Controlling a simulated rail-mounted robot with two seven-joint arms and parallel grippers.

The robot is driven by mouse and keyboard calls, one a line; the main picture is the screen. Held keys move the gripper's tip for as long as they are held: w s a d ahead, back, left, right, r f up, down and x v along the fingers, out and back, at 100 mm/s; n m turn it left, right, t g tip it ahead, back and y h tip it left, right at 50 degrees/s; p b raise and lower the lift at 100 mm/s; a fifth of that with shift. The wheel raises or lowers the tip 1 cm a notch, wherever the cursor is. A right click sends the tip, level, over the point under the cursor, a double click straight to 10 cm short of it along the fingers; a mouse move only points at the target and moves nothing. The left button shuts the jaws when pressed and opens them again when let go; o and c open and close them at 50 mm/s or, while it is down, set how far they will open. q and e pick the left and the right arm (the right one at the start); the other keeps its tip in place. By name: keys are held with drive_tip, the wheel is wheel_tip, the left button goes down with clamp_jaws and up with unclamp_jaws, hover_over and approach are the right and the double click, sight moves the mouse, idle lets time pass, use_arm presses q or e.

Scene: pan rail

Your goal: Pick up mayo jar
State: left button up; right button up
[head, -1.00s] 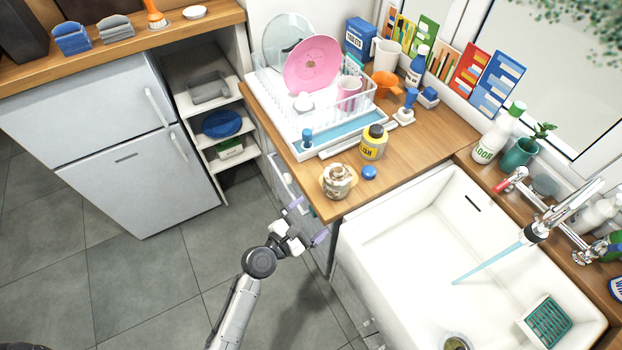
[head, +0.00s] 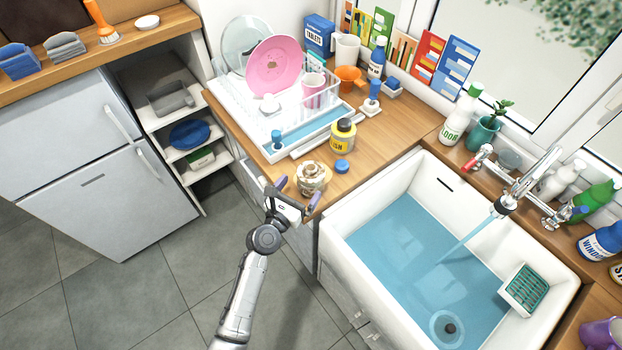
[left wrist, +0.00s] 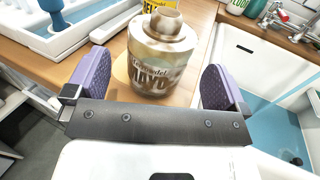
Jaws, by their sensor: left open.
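The mayo jar (head: 311,178) is a squat, cream-and-brown jar near the front corner of the wooden counter. In the left wrist view the jar (left wrist: 162,52) stands upright, with part of its "MAYO" lettering showing. My left gripper (head: 297,193) is open at the counter's front edge. Its purple fingers (left wrist: 158,88) lie to either side of the jar's near side, with gaps between them and the jar. The jar's lower part is partly hidden by the gripper in the head view. My right gripper is not in view.
A yellow bottle (head: 342,136) and a blue cap (head: 342,166) stand just behind the jar. A white dish rack (head: 225,112) with a pink plate is at the back left. The sink (head: 335,262) is to the right, with water in it and a running tap.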

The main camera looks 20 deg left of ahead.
sight(310, 176)
use_arm(q)
drive_tip(key=shift+w+d+f, duration=0.1)
drive_tip(key=shift+w+d, duration=0.1)
drive_tip(key=shift+w, duration=0.75)
drive_tip(key=shift+w+d+r, duration=0.1)
drive_tip(key=shift+w+d, duration=0.1)
drive_tip(key=shift+w, duration=0.75)
drive_tip(key=shift+w+d+f, duration=0.1)
drive_tip(key=shift+w+d, duration=0.1)
drive_tip(key=shift+w, duration=0.75)
drive_tip(key=c, duration=0.9)
